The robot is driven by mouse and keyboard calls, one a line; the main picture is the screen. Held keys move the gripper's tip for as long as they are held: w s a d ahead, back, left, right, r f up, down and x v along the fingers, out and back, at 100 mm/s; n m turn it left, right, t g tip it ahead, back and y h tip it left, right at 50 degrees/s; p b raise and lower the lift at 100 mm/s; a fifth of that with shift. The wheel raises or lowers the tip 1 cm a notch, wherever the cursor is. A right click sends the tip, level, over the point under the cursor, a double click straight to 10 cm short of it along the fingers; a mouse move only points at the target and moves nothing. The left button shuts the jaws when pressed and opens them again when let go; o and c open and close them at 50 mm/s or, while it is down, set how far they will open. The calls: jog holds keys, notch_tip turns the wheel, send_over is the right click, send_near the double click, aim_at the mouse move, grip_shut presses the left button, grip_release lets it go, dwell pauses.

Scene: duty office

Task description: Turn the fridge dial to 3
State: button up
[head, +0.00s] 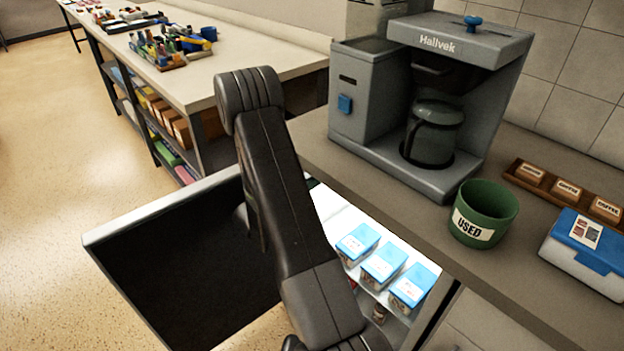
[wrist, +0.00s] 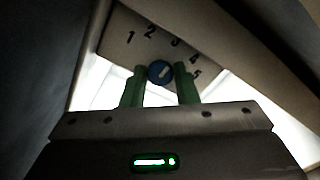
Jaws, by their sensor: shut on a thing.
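The fridge dial (wrist: 160,72) is a small round blue knob on a panel printed 1 to 5, in the wrist view. Its light mark slants up and to the right, roughly between the 3 and the 4; I cannot tell exactly which it points to. My gripper (wrist: 161,76) has its green fingers on either side of the dial and is shut on it. The open fridge (head: 352,220) shows in the head view below the counter, lit inside. My arm reaches down in front of it and the gripper is hidden there.
The fridge door (head: 180,275) stands open to the left. Blue-lidded tubs (head: 384,264) sit on a fridge shelf close to my arm. On the counter above are a coffee machine (head: 370,120), a green cup (head: 484,212) and a blue-lidded box (head: 588,250).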

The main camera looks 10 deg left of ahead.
jog(key=shift+n, duration=0.4)
jog(key=o, duration=1)
jog(key=shift+c, duration=0.2)
jog(key=shift+a, duration=0.1)
jog(key=v, duration=1.3)
jog(key=shift+s+a, duration=0.2)
jog(key=shift+s, duration=0.15)
jog(key=shift+w+d, duration=0.1)
jog(key=x, duration=1.3)
jog(key=shift+w+d, duration=0.2)
jog(key=shift+w, duration=0.05)
